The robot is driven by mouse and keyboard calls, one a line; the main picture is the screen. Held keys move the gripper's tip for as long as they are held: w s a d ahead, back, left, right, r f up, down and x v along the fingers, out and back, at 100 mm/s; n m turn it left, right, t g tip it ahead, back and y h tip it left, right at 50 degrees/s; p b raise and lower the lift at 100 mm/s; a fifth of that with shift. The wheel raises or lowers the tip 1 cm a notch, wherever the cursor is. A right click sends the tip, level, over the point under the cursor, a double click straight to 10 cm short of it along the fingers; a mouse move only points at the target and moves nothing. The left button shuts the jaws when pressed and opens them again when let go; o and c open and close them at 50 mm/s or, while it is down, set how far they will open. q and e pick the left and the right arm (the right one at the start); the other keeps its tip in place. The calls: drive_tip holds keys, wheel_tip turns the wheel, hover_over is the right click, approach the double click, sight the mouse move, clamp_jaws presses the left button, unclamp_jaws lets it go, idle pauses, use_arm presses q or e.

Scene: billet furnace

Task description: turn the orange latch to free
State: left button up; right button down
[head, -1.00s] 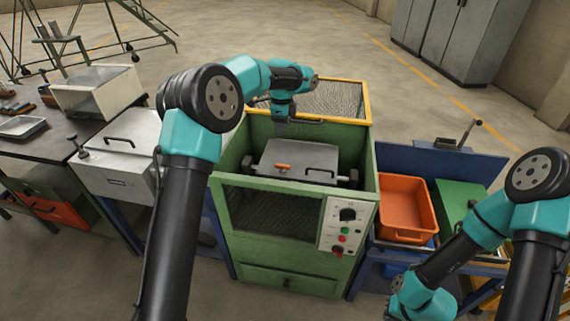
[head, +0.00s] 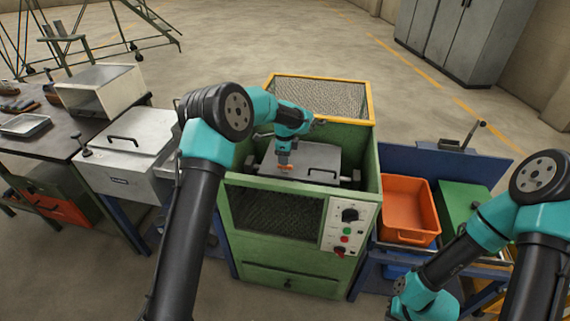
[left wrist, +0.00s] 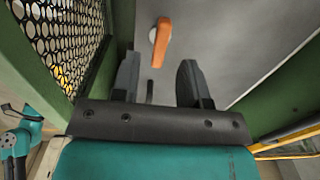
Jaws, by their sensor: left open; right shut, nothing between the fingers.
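The orange latch (head: 285,167) sits on the grey lid (head: 318,156) inside the green furnace (head: 290,243). In the left wrist view the latch (left wrist: 162,42) is a short orange bar with a pale pivot, lying nearly lengthwise and slightly tilted, just beyond the fingertips. My left gripper (head: 284,156) points down over the latch and hides part of it. In the left wrist view its fingers (left wrist: 158,72) are apart with no latch between them. My right arm is at the lower right; its fingers do not show.
A black handle (head: 322,171) stands on the lid. The furnace walls surround the lid closely, and a yellow-framed mesh panel (head: 318,97) rises behind. An orange bin (head: 408,208) is at the right, a grey box (head: 125,150) at the left.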

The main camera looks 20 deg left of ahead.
use_arm(q)
drive_tip(key=shift+f, duration=1.85)
drive_tip(key=shift+c, duration=0.4)
clamp_jaws()
